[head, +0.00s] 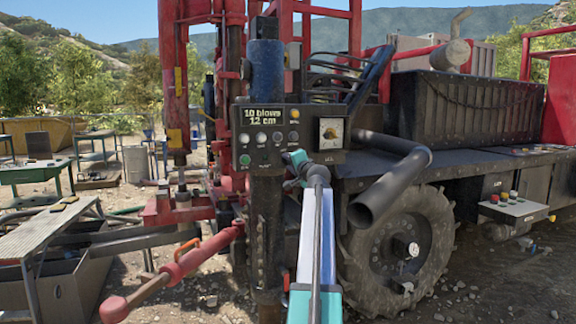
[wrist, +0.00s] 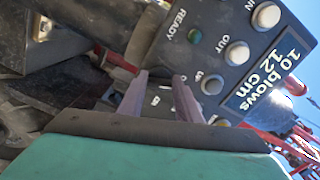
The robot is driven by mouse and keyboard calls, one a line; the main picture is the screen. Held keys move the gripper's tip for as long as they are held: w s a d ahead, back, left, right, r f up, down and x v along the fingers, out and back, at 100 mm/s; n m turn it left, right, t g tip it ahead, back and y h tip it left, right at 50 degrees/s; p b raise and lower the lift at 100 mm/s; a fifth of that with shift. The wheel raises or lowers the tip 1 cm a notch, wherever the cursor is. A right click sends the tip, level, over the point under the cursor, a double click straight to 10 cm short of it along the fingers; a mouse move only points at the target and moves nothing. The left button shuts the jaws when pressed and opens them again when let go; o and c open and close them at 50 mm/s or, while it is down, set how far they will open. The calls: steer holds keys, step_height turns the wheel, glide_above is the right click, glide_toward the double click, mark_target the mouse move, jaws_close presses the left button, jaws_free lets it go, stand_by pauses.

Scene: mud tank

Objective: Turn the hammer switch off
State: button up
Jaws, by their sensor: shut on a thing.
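The black control panel (head: 312,117) stands on a dark post, with a lit display reading "10 blows 12 cm" and several round buttons. My gripper (head: 292,158) reaches its lower edge, to the right of a green button (head: 245,159).
A thick black pipe (head: 390,185) juts out right of my arm, before a large tyre (head: 385,255). A red-handled lever (head: 170,275) is at lower left. A workbench (head: 45,230) stands further left.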

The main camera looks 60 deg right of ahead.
steer(key=shift+r, duration=0.25)
steer(key=o, duration=1)
steer(key=shift+w, duration=0.1)
steer(key=shift+o, duration=0.2)
steer(key=shift+f, duration=0.15)
steer(key=v, duration=1.4)
steer(key=shift+b, duration=0.4)
steer(key=shift+w, duration=0.1)
